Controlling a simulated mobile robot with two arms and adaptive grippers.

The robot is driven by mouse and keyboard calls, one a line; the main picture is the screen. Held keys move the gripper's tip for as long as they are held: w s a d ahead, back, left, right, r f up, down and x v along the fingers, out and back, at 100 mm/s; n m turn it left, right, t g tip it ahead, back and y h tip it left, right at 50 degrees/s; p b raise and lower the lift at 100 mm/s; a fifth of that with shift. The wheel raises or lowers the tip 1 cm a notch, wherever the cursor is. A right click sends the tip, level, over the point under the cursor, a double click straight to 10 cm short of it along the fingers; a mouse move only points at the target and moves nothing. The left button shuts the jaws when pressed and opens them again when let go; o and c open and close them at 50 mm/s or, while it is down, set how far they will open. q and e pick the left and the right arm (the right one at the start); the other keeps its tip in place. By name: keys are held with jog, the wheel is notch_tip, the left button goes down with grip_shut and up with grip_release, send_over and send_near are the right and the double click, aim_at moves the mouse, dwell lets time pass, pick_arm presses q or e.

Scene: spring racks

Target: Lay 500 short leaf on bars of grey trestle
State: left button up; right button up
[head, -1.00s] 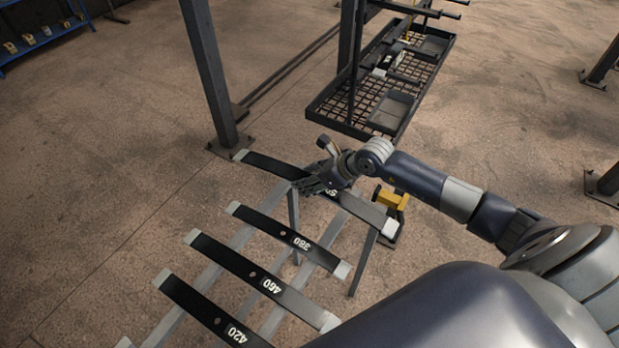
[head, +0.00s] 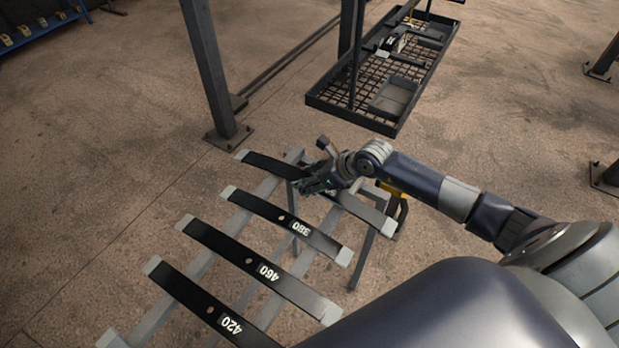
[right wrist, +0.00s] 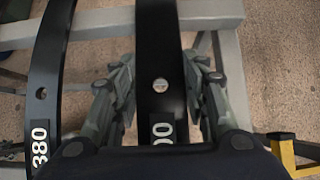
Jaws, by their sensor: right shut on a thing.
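My right gripper (head: 318,184) is shut on a black spring leaf (head: 268,165) with pale ends near the far end of the grey trestle (head: 200,264). The gripper covers most of its number in the head view. In the right wrist view the leaf (right wrist: 159,45) runs between the fingers (right wrist: 160,100), with a centre hole and "00" showing. It lies crosswise over the trestle's bars, about parallel to the 380 leaf (head: 265,209); whether it touches the bars I cannot tell. My left gripper is out of view.
The 460 leaf (head: 225,246) and 420 leaf (head: 190,292) lie across the same bars, nearer me. A yellow-handled object (head: 391,190) is beside the trestle. A dark mesh-floored rack tray (head: 330,106) and an upright post (head: 210,70) stand beyond.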

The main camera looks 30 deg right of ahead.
jog(key=shift+w+r, duration=0.15)
jog(key=shift+r, duration=0.05)
jog(key=o, duration=1.3)
jog(key=shift+o, duration=0.6)
jog(key=shift+s, duration=0.2)
jog(key=shift+f, duration=0.1)
jog(key=shift+s+f, duration=0.15)
jog(key=shift+f, duration=0.15)
jog(key=v, duration=1.2)
jog(key=shift+r, duration=0.25)
